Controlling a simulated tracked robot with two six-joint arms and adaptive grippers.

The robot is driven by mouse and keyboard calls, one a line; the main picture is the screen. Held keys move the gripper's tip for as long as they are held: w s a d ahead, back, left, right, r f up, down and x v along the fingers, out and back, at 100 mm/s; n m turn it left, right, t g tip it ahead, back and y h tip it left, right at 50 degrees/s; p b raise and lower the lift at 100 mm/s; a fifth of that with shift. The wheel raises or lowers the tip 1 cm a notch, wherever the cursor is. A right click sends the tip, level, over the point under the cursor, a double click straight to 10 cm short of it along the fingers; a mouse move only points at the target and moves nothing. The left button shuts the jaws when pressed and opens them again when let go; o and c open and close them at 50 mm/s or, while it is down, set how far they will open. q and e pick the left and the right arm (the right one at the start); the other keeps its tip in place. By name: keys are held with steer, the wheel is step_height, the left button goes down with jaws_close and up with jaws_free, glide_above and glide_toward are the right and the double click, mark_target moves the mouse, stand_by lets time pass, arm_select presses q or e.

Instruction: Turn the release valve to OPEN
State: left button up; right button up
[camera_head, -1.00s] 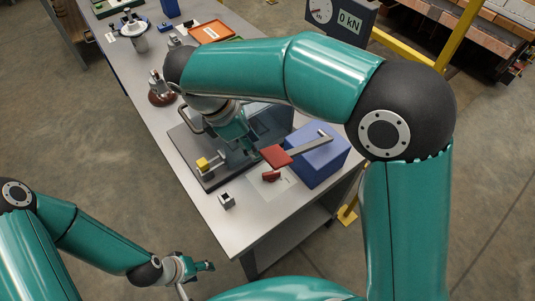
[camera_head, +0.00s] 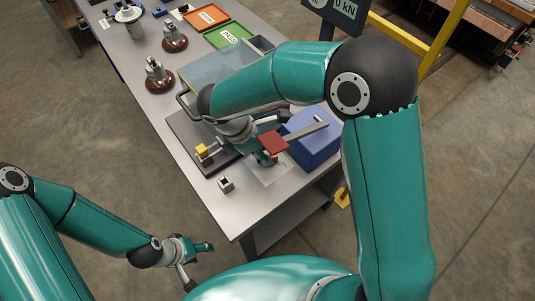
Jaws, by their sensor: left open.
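The blue pump box (camera_head: 315,150) stands at the right edge of the bench, with a grey lever (camera_head: 308,131) ending in a red-brown square pad (camera_head: 273,142). The release valve's small red handle is not visible now; its spot beside the blue box is behind my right gripper. My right gripper (camera_head: 266,160) points down just beside and below the red pad, over the pale label plate (camera_head: 268,172). Its fingers are mostly hidden, so I cannot tell their opening or any contact. My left gripper (camera_head: 197,264) is open and empty, off the bench's near left side.
A dark test fixture with a yellow knob (camera_head: 201,149) and a clear cover (camera_head: 205,68) lies left of my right gripper. A small grey block (camera_head: 225,184) sits near the front. Insulators (camera_head: 158,77), an orange tray (camera_head: 207,17) and a green tray (camera_head: 228,35) are farther back.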

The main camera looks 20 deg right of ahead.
steer(key=shift+x, duration=1.3)
steer(key=shift+c, duration=0.3)
jaws_close()
